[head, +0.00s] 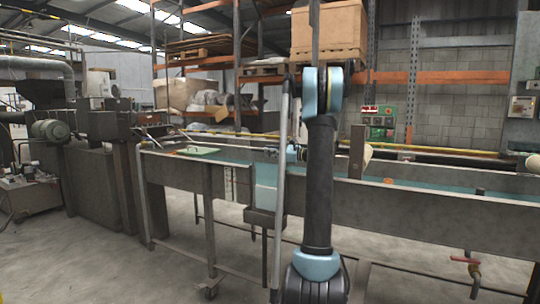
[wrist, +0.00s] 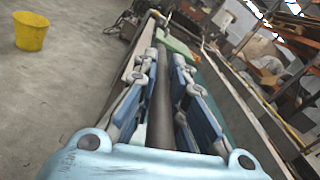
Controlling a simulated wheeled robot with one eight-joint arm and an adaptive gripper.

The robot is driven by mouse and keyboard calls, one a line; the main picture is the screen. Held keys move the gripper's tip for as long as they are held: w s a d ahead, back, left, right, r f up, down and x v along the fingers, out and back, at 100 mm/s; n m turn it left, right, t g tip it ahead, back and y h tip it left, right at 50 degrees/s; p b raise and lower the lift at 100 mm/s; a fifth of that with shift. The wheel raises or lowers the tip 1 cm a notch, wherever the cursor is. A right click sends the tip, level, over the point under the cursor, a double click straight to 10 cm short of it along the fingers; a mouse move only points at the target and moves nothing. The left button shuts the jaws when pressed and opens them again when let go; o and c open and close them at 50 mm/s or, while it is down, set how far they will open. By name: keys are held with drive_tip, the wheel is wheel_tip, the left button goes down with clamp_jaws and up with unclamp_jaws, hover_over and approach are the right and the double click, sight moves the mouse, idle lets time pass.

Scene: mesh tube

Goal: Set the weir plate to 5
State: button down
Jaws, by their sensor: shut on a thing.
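My gripper (wrist: 165,57) is shut on a dark grey bar (wrist: 160,105), which runs lengthwise between its blue-grey fingers in the wrist view. In the head view my gripper (head: 291,153) is small, at the trough's near rim, partly behind my arm. A pale blue-white plate (head: 266,197) stands at the trough's near side, just left of my arm, above a grey box-like outlet (head: 262,218). I cannot tell whether the held bar belongs to this plate. A narrow strip with reddish marks (head: 229,183) is on the trough side left of the plate. Its numbers are too small to read.
The long grey trough (head: 430,205) holds blue-green water and runs across the view. A light green object (head: 198,150) lies at its left end. Dark machinery (head: 90,180) stands at left. A yellow bucket (wrist: 31,31) stands on the floor. The floor in front is mostly clear.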

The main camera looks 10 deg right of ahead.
drive_tip(key=shift+w+d+r, duration=0.1)
drive_tip(key=shift+r, duration=3.15)
drive_tip(key=c, duration=1.6)
unclamp_jaws()
drive_tip(key=v, duration=0.7)
drive_tip(key=shift+d+f, duration=0.1)
drive_tip(key=shift+d, duration=0.05)
